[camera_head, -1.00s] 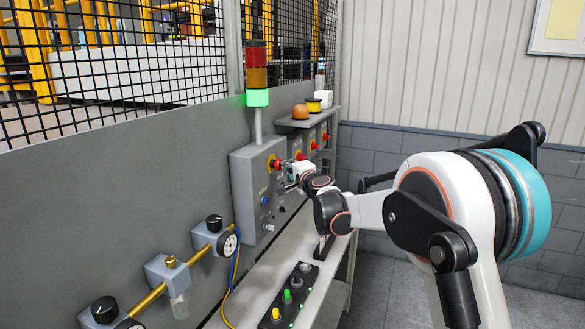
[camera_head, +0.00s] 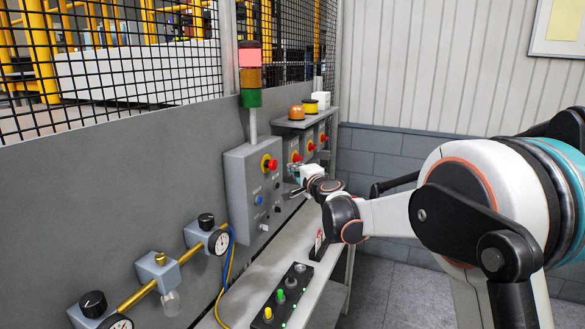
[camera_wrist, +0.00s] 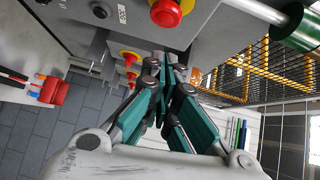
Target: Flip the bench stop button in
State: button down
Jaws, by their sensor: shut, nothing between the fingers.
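The bench stop button (camera_head: 271,165) is a red mushroom head on a yellow ring at the top of the grey control box (camera_head: 238,185). It also shows large at the top of the wrist view (camera_wrist: 166,13). My gripper (camera_head: 294,193) is shut and empty, to the right of the control box and clear of the button. In the wrist view its teal fingers (camera_wrist: 163,62) meet below the button with a gap between. The signal tower's red lamp (camera_head: 250,56) is lit and its green lamp (camera_head: 251,98) is dark.
More red buttons on yellow rings (camera_head: 310,146) sit on boxes farther along the wall. A shelf (camera_head: 300,121) above them holds an orange dome. A black button strip (camera_head: 284,295) lies on the bench. Gauges and brass pipes (camera_head: 140,302) line the left wall.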

jog(key=v, duration=0.7)
jog(key=shift+d, duration=0.1)
jog(key=s+d+n+g+b, duration=0.2)
jog(key=s+d+n+b, duration=0.25)
jog(key=s, duration=0.55)
jog(key=s+d+f+n+g+h+b, duration=0.2)
jog(key=s+d+f, duration=0.4)
jog(key=s, duration=0.6)
jog(key=s+d+f+n+g+h+b, duration=0.2)
jog(key=s+d+f, duration=0.4)
jog(key=s+f, duration=0.4)
jog(key=s+d+f+n+g+h+b, duration=0.2)
jog(key=s+d+f+b, duration=0.3)
jog(key=s, duration=0.9)
notch_tip(320, 180, down, 3)
jog(key=shift+s+d+f+n+g+h, duration=0.15)
jog(key=shift+s+d+n+g+h, duration=0.25)
jog(key=shift+d+n+h, duration=0.4)
